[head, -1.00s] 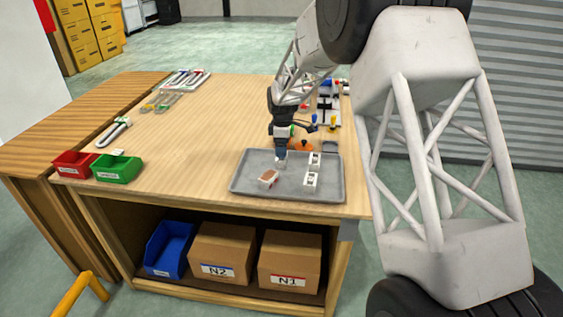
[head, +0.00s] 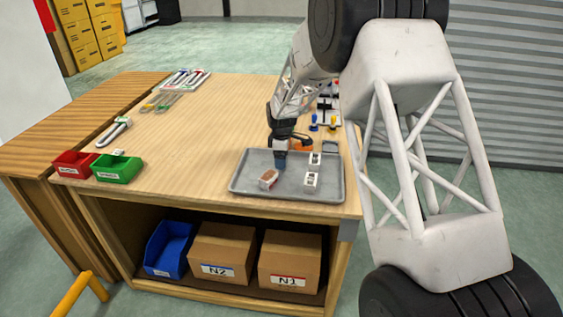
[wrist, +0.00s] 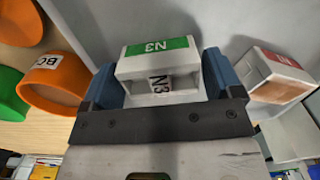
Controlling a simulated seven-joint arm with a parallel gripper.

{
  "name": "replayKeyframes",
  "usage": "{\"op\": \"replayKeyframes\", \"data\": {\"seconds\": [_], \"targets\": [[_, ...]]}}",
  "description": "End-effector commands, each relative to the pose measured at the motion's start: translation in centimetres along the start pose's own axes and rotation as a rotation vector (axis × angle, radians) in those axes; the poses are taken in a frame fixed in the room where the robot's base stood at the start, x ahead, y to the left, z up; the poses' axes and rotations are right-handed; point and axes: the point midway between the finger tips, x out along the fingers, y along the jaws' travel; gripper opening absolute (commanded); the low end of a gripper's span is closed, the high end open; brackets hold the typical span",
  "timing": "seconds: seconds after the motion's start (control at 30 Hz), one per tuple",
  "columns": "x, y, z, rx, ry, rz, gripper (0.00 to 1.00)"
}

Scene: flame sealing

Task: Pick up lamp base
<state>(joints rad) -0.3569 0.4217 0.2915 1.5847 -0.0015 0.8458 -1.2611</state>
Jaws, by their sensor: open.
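A white lamp base (wrist: 160,70) with a green N3 label lies between my gripper's blue fingers in the wrist view. My gripper (wrist: 164,82) is open around it; I cannot tell whether the fingers touch it. In the head view my gripper (head: 281,161) is low over the grey tray (head: 245,187), and its fingers hide most of that base. A white block with a brown top (head: 268,178) sits in the tray in front; it also shows at the right of the wrist view (wrist: 280,80).
Two more white pieces (head: 312,180) (head: 315,158) stand on the tray's right. Orange containers (head: 302,144) are just behind the tray. Red (head: 72,164) and green (head: 116,168) bins stand at the table's left. The middle of the table is clear.

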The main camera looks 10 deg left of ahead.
Motion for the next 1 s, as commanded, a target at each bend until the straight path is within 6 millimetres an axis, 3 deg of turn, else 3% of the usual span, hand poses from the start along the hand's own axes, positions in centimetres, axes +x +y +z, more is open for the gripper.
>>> {"op": "replayKeyframes", "data": {"seconds": [0.23, 0.47, 1.0], "targets": [[0.0, 0.0, 0.0, 0.000, 0.000, 0.000, 0.84], [0.0, 0.0, 0.0, 0.000, 0.000, 0.000, 0.48], [-1.2, 0.0, 0.0, 0.000, 0.001, 0.001, 0.48]]}}
